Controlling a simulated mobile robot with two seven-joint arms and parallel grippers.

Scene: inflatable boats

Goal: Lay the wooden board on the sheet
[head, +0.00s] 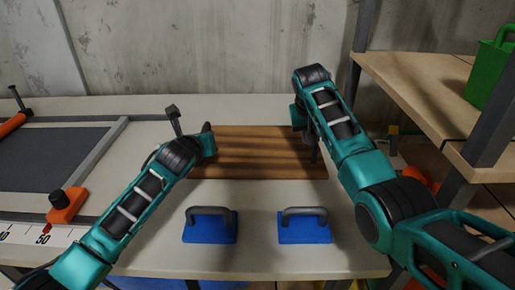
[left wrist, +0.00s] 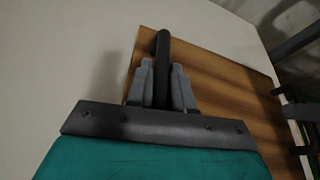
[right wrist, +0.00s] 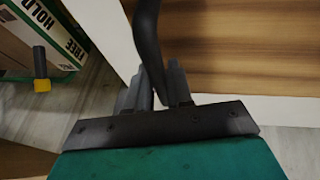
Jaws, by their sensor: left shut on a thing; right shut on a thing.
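The brown wooden board (head: 262,152) lies level over the middle of the pale table, between my grippers. Whether it touches the tabletop or hangs just above it, I cannot tell. My left gripper (left wrist: 161,88) is shut on a dark bar-like handle (left wrist: 162,48) at the board's left end. My right gripper (right wrist: 162,88) is shut on a dark curved handle (right wrist: 147,40) at the board's right end, near the table's edge. A dark grey flat sheet (head: 45,158) lies at the left of the table, bordered by a grey frame. The fingertips are mostly hidden in the head view.
Two blue blocks (head: 209,232) (head: 304,233) with grey handles stand in front of the board. An orange clamp (head: 66,207) and a ruler (head: 40,235) are at the front left. A shelf (head: 420,85) with a green container (head: 490,72) rises at right. A concrete wall stands behind.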

